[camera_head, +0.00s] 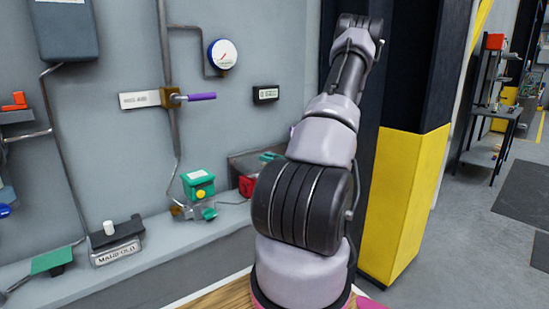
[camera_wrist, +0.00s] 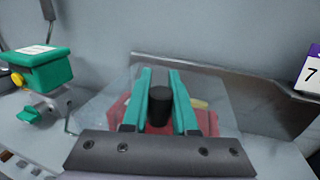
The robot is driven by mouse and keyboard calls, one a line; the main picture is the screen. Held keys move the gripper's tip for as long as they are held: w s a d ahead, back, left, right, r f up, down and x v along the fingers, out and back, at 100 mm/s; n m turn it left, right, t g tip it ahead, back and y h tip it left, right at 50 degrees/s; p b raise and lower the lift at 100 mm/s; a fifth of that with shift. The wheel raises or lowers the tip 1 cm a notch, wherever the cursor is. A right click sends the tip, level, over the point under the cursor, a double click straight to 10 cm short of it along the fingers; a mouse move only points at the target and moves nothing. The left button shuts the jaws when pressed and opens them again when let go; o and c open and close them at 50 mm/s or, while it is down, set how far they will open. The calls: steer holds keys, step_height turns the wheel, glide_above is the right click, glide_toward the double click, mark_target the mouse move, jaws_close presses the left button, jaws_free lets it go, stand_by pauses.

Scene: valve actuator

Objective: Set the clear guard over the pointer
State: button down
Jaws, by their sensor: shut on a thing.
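My gripper (camera_wrist: 159,78) has two teal fingers, shut on the black knob (camera_wrist: 160,106) of the clear guard (camera_wrist: 112,98) in the wrist view. The guard is a see-through, faint-edged shape around and below the fingers. In the head view my arm hides most of the gripper and the guard. The green actuator box (camera_head: 198,183) with a pale label and yellow knob stands on the ledge, left of my gripper. It also shows at the left of the wrist view (camera_wrist: 38,72). I cannot make out the pointer for certain.
A grey metal bin (camera_wrist: 255,92) stands around and behind the guard, with red and yellow things visible through it. A purple-handled valve (camera_head: 200,97), pipes and a gauge (camera_head: 222,54) are on the wall above.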

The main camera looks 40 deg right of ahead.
steer(key=shift+a, duration=0.4)
steer(key=c, duration=0.7)
jaws_free()
steer(key=shift+a, duration=0.15)
steer(key=shift+s+d, duration=0.2)
steer(key=shift+d, duration=0.05)
steer(key=v, duration=1)
steer(key=shift+s, duration=0.2)
steer(key=shift+d, duration=0.1)
